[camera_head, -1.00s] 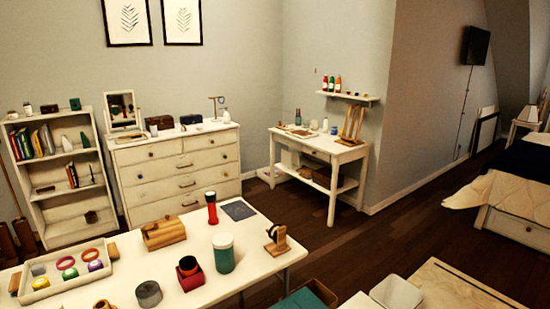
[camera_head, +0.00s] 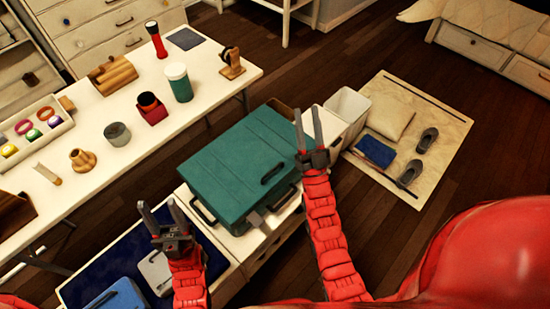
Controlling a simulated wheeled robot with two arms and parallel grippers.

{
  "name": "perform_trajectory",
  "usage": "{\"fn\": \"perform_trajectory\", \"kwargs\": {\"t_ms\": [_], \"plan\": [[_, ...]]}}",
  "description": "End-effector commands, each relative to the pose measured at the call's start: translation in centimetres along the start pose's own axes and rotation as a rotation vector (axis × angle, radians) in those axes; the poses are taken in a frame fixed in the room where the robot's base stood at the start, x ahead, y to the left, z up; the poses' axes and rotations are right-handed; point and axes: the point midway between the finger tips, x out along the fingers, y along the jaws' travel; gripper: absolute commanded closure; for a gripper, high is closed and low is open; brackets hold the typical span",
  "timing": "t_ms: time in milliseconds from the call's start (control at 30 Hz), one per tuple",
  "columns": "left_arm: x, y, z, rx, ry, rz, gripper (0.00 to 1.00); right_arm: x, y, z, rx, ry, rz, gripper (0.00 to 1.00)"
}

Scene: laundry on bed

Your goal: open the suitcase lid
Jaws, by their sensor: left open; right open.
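The suitcase (camera_head: 238,165) is a teal, hard-sided case lying flat with its lid shut on a low white cabinet. Dark handles show on its near side. My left gripper (camera_head: 160,213) is open and empty, to the left of the case and nearer to me, over the dark blue tray area. My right gripper (camera_head: 309,128) is open and empty, at the right edge of the case with its fingers pointing away from me. I cannot tell whether it touches the case.
The white cabinet (camera_head: 256,246) bears the case. A white table (camera_head: 108,182) with a flashlight (camera_head: 156,40), a green jar (camera_head: 179,82) and other small things stands behind at left. A white bin (camera_head: 347,107) stands right of the case, beside a rug (camera_head: 440,125) with slippers. Dark floor lies open at right.

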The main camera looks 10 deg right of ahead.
Motion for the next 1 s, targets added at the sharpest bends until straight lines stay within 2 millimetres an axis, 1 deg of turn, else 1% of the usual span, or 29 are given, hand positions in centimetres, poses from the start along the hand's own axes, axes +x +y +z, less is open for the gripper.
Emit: {"fn": "perform_trajectory", "kwargs": {"t_ms": [33, 67, 100, 167, 200, 300, 367, 400, 533, 633, 700, 767, 867, 1000], "plan": [[1.0, -0.1, -0.2, 0.0, 0.0, 0.0, 0.5, 1.9, 0.5, 1.5, 0.043, -0.078, 0.024, 0.55], [1.3, -0.1, -0.2, 0.0, 0.0, 0.0, 0.5, 2.5, 0.8, 2.7, 0.071, -0.13, 0.04, 0.55], [1.7, -0.1, -0.3, 0.0, 0.0, 0.0, 0.5, 3.3, 1.3, 4.3, 0.107, -0.2, 0.064, 0.55], [2.2, -0.1, -0.4, 0.0, 0.0, 0.0, 0.5, 4.4, 1.9, 6.6, 0.163, -0.299, 0.103, 0.55], [2.6, -0.1, -0.4, 0.0, 0.0, 0.0, 0.5, 4.9, 2.3, 8.1, 0.199, -0.368, 0.131, 0.55], [3.5, -0.2, -0.6, 0.0, 0.0, 0.0, 0.5, 5.6, 2.9, 11.7, 0.29, -0.54, 0.211, 0.55], [4.0, -0.2, -0.7, 0.0, 0.0, 0.0, 0.5, 5.8, 3.1, 13.5, 0.342, -0.638, 0.261, 0.55], [4.4, -0.2, -0.8, 0.0, 0.0, 0.0, 0.5, 5.7, 3.2, 14.7, 0.374, -0.706, 0.297, 0.55], [5.6, -0.3, -0.9, 0.0, 0.0, 0.0, 0.5, 4.9, 3.0, 17.7, 0.472, -0.92, 0.422, 0.55], [6.5, -0.3, -1.1, 0.0, 0.0, 0.0, 0.5, 3.7, 2.5, 19.2, 0.536, -1.082, 0.53, 0.55], [7.2, -0.3, -1.2, 0.0, 0.0, 0.0, 0.5, 2.7, 2.1, 19.7, 0.571, -1.191, 0.609, 0.55], [7.7, -0.4, -1.3, 0.0, 0.0, 0.0, 0.5, 1.9, 1.6, 19.8, 0.595, -1.283, 0.68, 0.55], [8.7, -0.4, -1.5, 0.0, 0.0, 0.0, 0.5, -0.1, 0.8, 19.2, 0.618, -1.437, 0.809, 0.55], [9.8, -0.5, -1.7, 0.0, 0.0, 0.0, 0.5, -2.5, -0.3, 17.1, 0.617, -1.628, 0.996, 0.55]]}}
